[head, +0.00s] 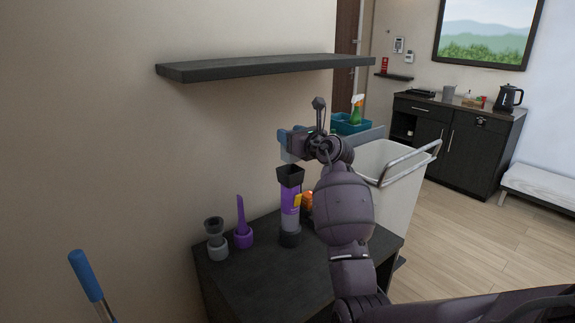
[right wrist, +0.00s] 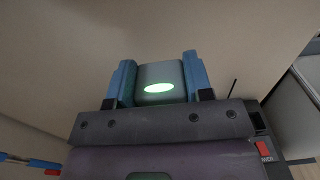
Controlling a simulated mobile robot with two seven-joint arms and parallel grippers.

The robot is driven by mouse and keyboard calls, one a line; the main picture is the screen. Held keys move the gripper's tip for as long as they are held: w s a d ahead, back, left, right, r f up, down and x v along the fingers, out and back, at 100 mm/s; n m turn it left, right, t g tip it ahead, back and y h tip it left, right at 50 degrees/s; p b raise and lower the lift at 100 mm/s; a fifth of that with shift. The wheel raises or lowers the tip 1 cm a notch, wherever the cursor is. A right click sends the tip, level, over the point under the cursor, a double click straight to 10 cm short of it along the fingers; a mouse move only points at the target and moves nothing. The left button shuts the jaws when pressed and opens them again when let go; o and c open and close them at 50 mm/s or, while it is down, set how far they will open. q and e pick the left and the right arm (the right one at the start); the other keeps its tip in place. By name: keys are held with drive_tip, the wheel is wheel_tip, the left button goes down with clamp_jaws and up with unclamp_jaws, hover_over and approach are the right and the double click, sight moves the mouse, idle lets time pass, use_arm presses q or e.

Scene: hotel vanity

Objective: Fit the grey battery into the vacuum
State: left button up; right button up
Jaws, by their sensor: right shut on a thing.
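A purple and grey handheld vacuum (head: 290,217) stands upright on the dark cabinet, its flared black top end (head: 290,175) facing up. My right gripper (head: 286,144) is just above that top end in the head view, with its fingers pointing left. In the right wrist view its two blue fingers (right wrist: 160,82) are shut on the grey battery (right wrist: 160,74), which shows a lit green oval. The battery is small in the head view and partly covered by the fingers. I cannot tell how far it is from the vacuum. My left gripper is not in view.
A grey attachment (head: 215,238) and a purple nozzle (head: 242,223) stand left of the vacuum on the cabinet top (head: 262,272). An orange object (head: 307,200) is behind my arm. A dark shelf (head: 265,68) hangs above. A cart (head: 395,165) stands to the right.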

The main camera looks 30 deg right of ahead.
sight(295, 160)
drive_tip(key=shift+a+f, duration=0.1)
drive_tip(key=shift+f, duration=3.05)
drive_tip(key=shift+b, duration=0.3)
drive_tip(key=shift+f, duration=0.15)
drive_tip(key=o, duration=1.2)
drive_tip(key=shift+c, duration=0.2)
